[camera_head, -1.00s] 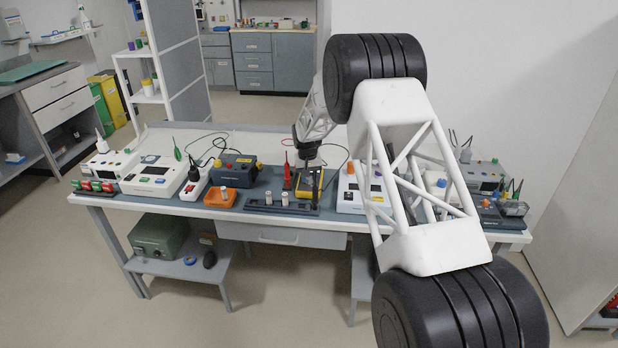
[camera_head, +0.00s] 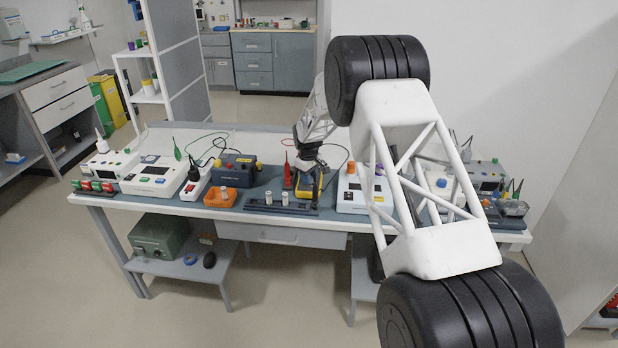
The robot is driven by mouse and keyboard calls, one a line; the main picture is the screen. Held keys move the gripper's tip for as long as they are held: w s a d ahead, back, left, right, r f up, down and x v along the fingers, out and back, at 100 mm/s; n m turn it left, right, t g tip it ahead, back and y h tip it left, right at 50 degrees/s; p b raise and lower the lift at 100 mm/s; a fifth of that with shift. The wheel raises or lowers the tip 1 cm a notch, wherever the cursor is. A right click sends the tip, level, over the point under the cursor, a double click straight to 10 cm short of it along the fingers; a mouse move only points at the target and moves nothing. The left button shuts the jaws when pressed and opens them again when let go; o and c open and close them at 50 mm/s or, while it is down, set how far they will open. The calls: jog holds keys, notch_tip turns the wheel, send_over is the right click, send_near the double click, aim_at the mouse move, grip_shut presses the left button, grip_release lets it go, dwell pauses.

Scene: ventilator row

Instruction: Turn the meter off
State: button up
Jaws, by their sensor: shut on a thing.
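The meter (camera_head: 303,192) is a small yellow and dark unit on the bench top, right of the red-tipped probe. My gripper (camera_head: 310,168) is dark and comes down over the meter from behind and above. It is shut on the meter, at its upper face. The fingertips are small and dark here, so I cannot tell exactly which part they hold. The gripper hides the upper part of the meter, and the dial's setting cannot be read.
Left of the meter stand the red probe (camera_head: 287,172), a rack with white cylinders (camera_head: 280,206), an orange tray (camera_head: 220,202) and a blue-grey box (camera_head: 236,166). A white device (camera_head: 352,190) stands close on the right. My arm hides part of the right bench.

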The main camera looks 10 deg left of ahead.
dwell(0.4)
jog(key=o, duration=0.9)
jog(key=shift+o, duration=0.2)
jog(key=shift+r, duration=0.1)
jog(key=shift+s+a+r, duration=0.1)
jog(key=shift+s+r, duration=0.05)
jog(key=shift+r, duration=3.65)
jog(key=shift+r, duration=0.1)
